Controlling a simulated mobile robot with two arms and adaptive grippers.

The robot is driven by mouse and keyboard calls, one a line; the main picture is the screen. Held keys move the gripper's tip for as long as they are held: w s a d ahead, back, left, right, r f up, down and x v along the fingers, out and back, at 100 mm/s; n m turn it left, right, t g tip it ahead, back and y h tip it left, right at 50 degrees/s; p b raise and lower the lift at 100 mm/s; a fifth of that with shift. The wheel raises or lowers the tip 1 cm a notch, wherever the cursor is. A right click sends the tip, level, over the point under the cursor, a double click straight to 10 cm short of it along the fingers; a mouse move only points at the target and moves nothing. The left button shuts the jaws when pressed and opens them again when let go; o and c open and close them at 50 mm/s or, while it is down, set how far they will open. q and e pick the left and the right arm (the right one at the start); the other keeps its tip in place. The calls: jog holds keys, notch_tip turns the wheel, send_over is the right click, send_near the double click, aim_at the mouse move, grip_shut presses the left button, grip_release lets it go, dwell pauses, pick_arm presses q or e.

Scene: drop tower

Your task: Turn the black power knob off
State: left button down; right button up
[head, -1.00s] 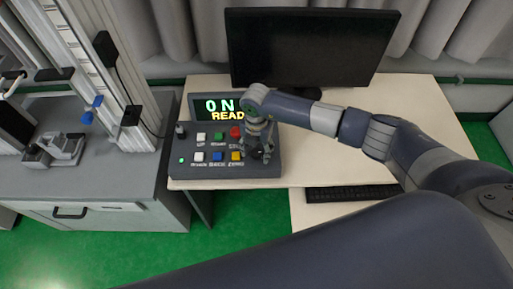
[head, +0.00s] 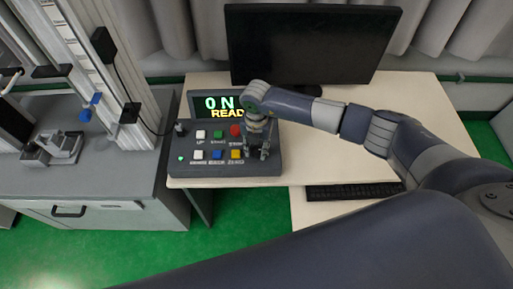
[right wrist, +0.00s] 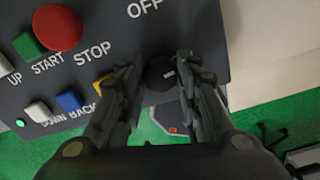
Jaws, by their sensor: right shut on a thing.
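The black power knob (right wrist: 160,73) is at the right end of the control panel, just below the white "OFF" label in the right wrist view. My right gripper (right wrist: 168,82) has its two fingers on either side of the knob and is shut on it. In the head view, my right gripper (head: 262,154) points down at the panel's right end and hides the knob. My left gripper is not in view.
The grey control panel (head: 215,170) also carries a red STOP button (right wrist: 57,27), a green START button (right wrist: 27,46) and several other buttons. A monitor (head: 310,45) stands behind, and a keyboard (head: 350,192) lies to the right. A tower apparatus (head: 85,70) stands at left.

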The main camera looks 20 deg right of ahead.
aim_at(257, 150)
jog(key=n+b, duration=0.3)
jog(key=n, duration=0.1)
jog(key=shift+f, duration=0.2)
jog(key=n+b, duration=0.9)
jog(key=shift+r+n+b, duration=0.2)
jog(key=shift+n+b, duration=1.5)
jog(key=shift+n, duration=0.2)
jog(key=o, duration=1.1)
jog(key=shift+r, duration=0.15)
notch_tip(257, 150, up, 12)
jog(key=shift+f, duration=0.1)
